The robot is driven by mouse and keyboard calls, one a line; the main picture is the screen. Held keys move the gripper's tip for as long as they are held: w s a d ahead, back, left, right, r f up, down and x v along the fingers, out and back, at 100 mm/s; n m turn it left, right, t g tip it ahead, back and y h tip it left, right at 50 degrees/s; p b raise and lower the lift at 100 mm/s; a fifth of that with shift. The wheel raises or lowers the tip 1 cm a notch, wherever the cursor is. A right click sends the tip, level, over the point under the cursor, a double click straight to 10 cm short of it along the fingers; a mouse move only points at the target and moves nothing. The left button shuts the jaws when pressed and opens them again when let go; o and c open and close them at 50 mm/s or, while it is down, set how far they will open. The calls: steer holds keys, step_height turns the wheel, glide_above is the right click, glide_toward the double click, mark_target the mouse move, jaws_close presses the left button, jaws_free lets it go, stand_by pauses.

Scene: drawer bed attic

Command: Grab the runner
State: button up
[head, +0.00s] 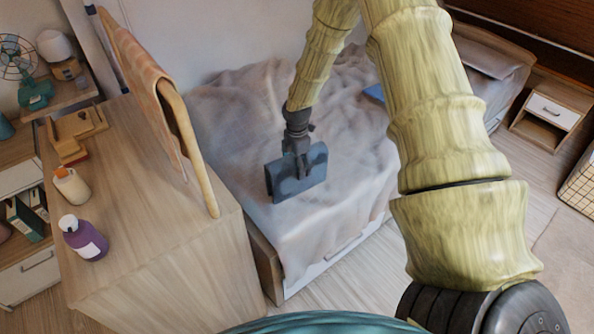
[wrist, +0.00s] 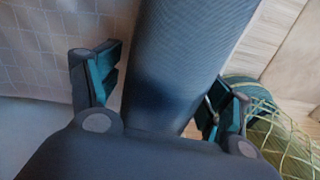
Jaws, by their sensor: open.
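The runner seems to be the dark blue-grey piece (head: 279,184) at my gripper, over the bed; a roll or a fold, I cannot tell. In the wrist view, a long dark blue-grey, finely textured piece (wrist: 185,60) fills the middle and runs up out of the frame. My gripper (head: 301,166) points down onto it. In the wrist view, its fingers (wrist: 163,92) stand apart, one on each side of the piece, with its near end hidden by the gripper's body. Whether the fingers touch it, or it rests on the bed, I cannot tell.
The bed (head: 345,150) has a rumpled pale blanket. A wooden cabinet (head: 160,270) at left carries a purple bottle (head: 86,240), a white bottle (head: 72,186) and a wooden rack (head: 196,160) with a pinkish cloth. A nightstand (head: 548,115) stands far right.

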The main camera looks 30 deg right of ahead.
steer(key=c, duration=1.2)
